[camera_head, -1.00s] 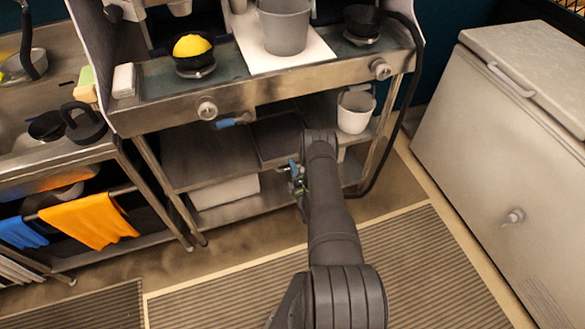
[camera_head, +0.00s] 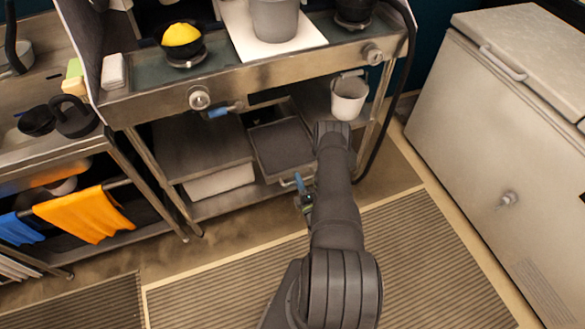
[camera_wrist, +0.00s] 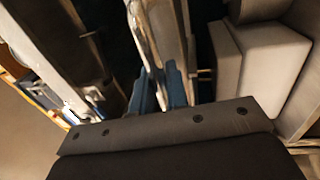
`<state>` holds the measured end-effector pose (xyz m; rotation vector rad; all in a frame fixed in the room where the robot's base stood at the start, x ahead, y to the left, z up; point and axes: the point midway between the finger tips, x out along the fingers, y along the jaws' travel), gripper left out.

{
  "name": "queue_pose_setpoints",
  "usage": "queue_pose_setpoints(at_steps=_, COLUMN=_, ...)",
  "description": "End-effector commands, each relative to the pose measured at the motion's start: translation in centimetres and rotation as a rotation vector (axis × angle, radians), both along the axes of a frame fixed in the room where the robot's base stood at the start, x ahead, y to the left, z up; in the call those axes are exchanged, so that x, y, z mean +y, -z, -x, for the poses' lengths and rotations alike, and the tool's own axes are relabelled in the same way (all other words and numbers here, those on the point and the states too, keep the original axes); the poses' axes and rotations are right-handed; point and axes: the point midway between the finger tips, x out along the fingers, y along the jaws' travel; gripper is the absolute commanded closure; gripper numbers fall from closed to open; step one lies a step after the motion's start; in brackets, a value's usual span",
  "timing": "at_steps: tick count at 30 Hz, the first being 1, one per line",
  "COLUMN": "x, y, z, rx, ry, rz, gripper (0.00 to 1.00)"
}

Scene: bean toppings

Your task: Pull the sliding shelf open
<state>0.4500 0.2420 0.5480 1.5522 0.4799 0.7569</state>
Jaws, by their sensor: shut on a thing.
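The sliding shelf (camera_head: 280,147) is a dark, shallow tray with a metal rim, under the steel counter in the head view. It stands partly out of the frame, its front edge beyond the fixed shelf beside it. My gripper (camera_head: 300,183) is at its front edge, with blue fingertips, partly hidden by my arm. In the wrist view my gripper (camera_wrist: 160,80) has its two blue fingers close together on either side of a thin metal edge, the shelf's rim (camera_wrist: 150,40). The exact contact is partly hidden.
A grey bucket (camera_head: 348,97) stands on the shelf to the right. A white box (camera_head: 219,181) lies on the lower shelf to the left. A chest freezer (camera_head: 500,130) is at the right. The matted floor (camera_head: 420,250) in front is clear.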

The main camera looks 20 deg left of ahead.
Motion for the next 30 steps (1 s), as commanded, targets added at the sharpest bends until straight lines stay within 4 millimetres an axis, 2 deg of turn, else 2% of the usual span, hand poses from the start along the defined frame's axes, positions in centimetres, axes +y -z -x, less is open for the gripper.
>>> queue_pose_setpoints(at_steps=3, x=-1.5, y=0.1, z=1.4, rx=0.003, ry=0.003, rz=0.0, gripper=1.0)
queue_pose_setpoints(at_steps=7, x=-2.3, y=0.0, z=2.3, rx=0.002, ry=0.001, rz=0.0, gripper=1.0)
queue_pose_setpoints(at_steps=20, x=-2.7, y=0.0, z=2.6, rx=-0.001, ry=0.001, rz=0.0, gripper=1.0)
queue_pose_setpoints(at_steps=21, x=-2.7, y=0.0, z=2.6, rx=-0.001, ry=0.001, rz=0.0, gripper=0.8)
queue_pose_setpoints(at_steps=23, x=-2.7, y=0.0, z=2.6, rx=-0.001, ry=0.0, rz=0.0, gripper=0.68)
queue_pose_setpoints(at_steps=30, x=-2.6, y=0.0, z=2.6, rx=-0.001, ry=0.0, rz=0.001, gripper=0.67)
